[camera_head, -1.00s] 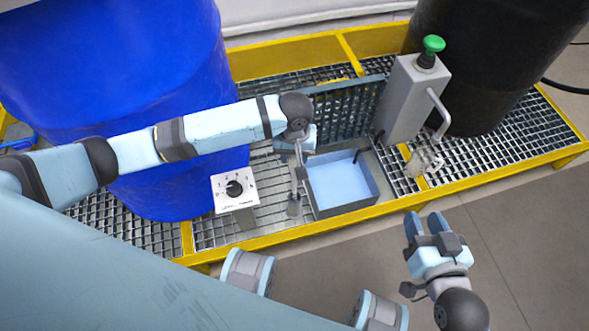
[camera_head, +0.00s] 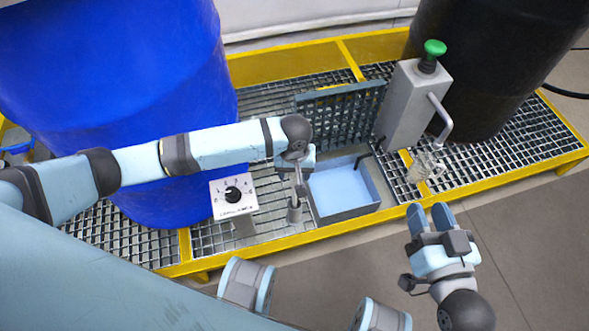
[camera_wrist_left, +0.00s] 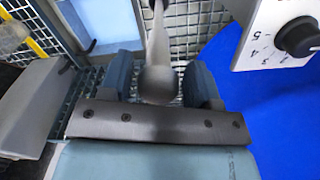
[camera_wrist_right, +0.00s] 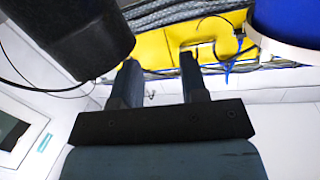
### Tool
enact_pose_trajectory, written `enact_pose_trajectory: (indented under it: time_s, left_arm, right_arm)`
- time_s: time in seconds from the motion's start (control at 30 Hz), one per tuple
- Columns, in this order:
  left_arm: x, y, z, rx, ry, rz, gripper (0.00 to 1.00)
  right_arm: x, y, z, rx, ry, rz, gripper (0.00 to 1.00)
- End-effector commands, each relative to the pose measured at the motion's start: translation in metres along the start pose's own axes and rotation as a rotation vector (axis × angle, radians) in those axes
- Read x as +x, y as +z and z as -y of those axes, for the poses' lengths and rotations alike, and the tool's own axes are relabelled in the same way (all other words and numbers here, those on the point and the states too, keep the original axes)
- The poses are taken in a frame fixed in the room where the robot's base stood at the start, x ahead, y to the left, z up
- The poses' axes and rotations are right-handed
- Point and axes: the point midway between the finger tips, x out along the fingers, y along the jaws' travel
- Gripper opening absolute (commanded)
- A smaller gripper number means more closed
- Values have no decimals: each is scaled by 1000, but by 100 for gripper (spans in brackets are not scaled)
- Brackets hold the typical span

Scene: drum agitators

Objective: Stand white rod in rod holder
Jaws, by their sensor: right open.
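The white rod (camera_head: 299,180), greyish in this light, hangs nearly upright below my left gripper (camera_head: 298,161) in the head view. Its lower end meets a short grey cup, the rod holder (camera_head: 294,214), beside the blue tray. How deep it sits in the holder I cannot tell.
A blue-lined tray (camera_head: 366,200) is right of the holder. A dial box (camera_head: 232,196) is close on the left. A blue drum (camera_head: 110,90) and a black drum (camera_head: 490,70) stand behind. A grey post with a green button (camera_head: 434,48) is right.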

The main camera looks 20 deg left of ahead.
Motion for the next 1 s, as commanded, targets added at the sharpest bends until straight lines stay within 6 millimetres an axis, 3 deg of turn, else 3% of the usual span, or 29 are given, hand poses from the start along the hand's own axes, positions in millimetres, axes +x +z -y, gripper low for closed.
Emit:
enact_pose_trajectory:
  time_s: [0.37, 0.5, 0.6, 0.8, 1.0]
  left_arm:
    - [-2, 0, 0, 0, 0, -1, 66]
    - [-24, 0, 0, 0, 1, -1, 66]
    - [-46, 0, 0, -1, 2, -1, 66]
    - [-89, 0, -1, 0, 2, -1, 66]
    - [-116, 0, 0, 0, 0, 0, 66]
  right_arm:
    - [1, 2, 0, 2, 0, -7, 40]
    - [1, -8, 1, -6, 0, 3, 40]
    - [-7, 19, -9, -11, 36, 113, 40]
    - [-18, 44, -21, -26, 79, 247, 40]
    - [-28, 61, -29, -32, 105, 333, 40]
